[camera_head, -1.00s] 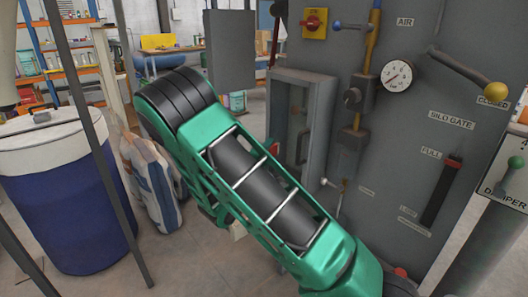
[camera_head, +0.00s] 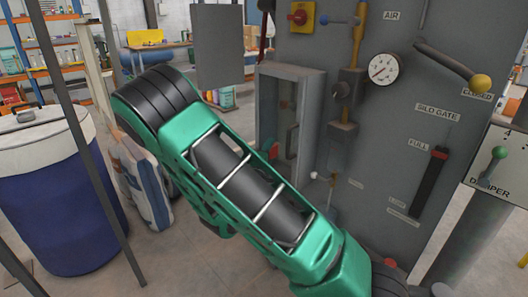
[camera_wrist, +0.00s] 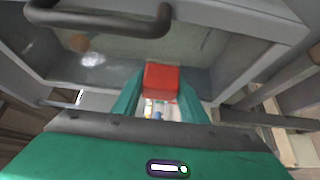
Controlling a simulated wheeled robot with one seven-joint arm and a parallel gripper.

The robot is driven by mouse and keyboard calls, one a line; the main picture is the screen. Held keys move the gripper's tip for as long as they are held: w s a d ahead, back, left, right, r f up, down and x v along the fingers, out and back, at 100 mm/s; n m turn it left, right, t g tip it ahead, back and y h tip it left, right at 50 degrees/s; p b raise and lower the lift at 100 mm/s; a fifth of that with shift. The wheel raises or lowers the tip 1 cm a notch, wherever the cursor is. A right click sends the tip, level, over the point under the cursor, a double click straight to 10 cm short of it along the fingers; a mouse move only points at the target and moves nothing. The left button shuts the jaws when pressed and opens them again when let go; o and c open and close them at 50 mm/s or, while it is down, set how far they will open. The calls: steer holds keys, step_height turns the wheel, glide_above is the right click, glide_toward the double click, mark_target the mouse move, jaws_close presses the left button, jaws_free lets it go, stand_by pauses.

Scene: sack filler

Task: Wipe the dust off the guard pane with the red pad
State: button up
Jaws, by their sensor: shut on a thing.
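The red pad (camera_wrist: 163,82) is held between the teal fingers of my gripper (camera_wrist: 161,92) in the wrist view. The guard pane (camera_wrist: 135,48) is a dull grey-green sheet in a grey frame, just beyond the pad, with a dark bar handle (camera_wrist: 100,20) across it. I cannot tell whether the pad touches the pane. A pale bright spot shows on its left part. In the head view the framed guard pane (camera_head: 287,108) is on the side of the grey machine, beyond my arm, which hides my gripper there. A bit of red shows at the frame's lower left.
The grey machine panel (camera_head: 390,150) carries a gauge (camera_head: 384,68), a lever with a yellow knob (camera_head: 455,68) and a damper control (camera_head: 494,163). A blue drum (camera_head: 62,215) and filled sacks (camera_head: 145,180) stand left of my arm. Thin dark posts cross the left side.

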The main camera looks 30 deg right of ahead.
mark_target(258, 138)
steer(key=shift+s+d, duration=0.2)
steer(key=shift+s, duration=0.75)
steer(key=shift+s+d, duration=0.2)
steer(key=shift+s, duration=0.75)
steer(key=shift+w+a, duration=0.2)
steer(key=shift+w, duration=1.85)
steer(key=shift+c, duration=0.5)
steer(key=shift+w+a, duration=0.3)
steer(key=shift+w, duration=0.9)
steer(key=shift+w+a, duration=0.35)
steer(key=shift+w, duration=0.8)
steer(key=shift+w+a, duration=0.3)
steer(key=shift+w, duration=0.9)
steer(key=shift+s+a, duration=0.2)
steer(key=shift+a, duration=0.8)
steer(key=shift+s+a, duration=0.2)
steer(key=shift+a, duration=0.75)
steer(key=shift+s+a, duration=0.2)
steer(key=shift+a, duration=0.8)
steer(key=shift+a, duration=0.15)
steer(key=shift+s+a, duration=0.15)
steer(key=shift+a, duration=0.55)
steer(key=shift+s+a, duration=0.1)
steer(key=shift+a, duration=0.55)
